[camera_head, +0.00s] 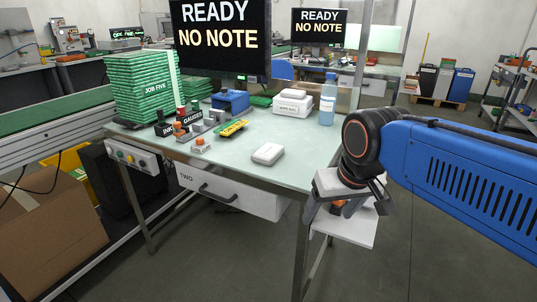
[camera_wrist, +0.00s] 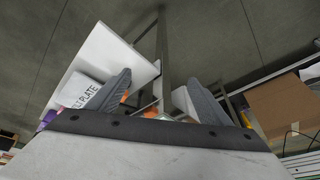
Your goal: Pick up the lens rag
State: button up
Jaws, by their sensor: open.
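I cannot pick out a lens rag for certain. My gripper (camera_head: 346,208) hangs at the right end of the workbench, beside and above a small white side shelf (camera_head: 352,231). It is open, with its fingers spread and pointing down. In the wrist view, my gripper (camera_wrist: 160,94) has its two grey fingers apart, with orange bits partly showing behind them. The white shelf (camera_wrist: 103,50) lies on the left there, with a white item lettered "PLATE" (camera_wrist: 85,92) on it. A small purple patch (camera_wrist: 46,118) shows beside that item. My fingers hide part of the shelf.
The workbench (camera_head: 225,158) holds a white rounded case (camera_head: 268,153), a yellow tool (camera_head: 232,128), a blue bin (camera_head: 230,101), a white box (camera_head: 292,104), a bottle (camera_head: 328,100) and stacked green boards (camera_head: 140,85). A cardboard box (camera_head: 45,222) stands left. The floor at right is clear.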

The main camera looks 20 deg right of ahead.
jog(key=w+a+r+m+g, duration=0.2)
jog(key=w+a+r+m, duration=0.15)
jog(key=w+r, duration=1.15)
notch_tip(320, 180, up, 7)
jog(key=m+g, duration=0.2)
jog(key=m, duration=0.2)
send_over(268, 150)
notch_tip(268, 150, down, 12)
jog(key=shift+a+f, duration=0.1)
jog(key=shift+f, duration=2.7)
jog(key=c, duration=1.1)
jog(key=shift+r, duration=0.1)
jog(key=shift+c, duration=0.2)
notch_tip(268, 150, up, 10)
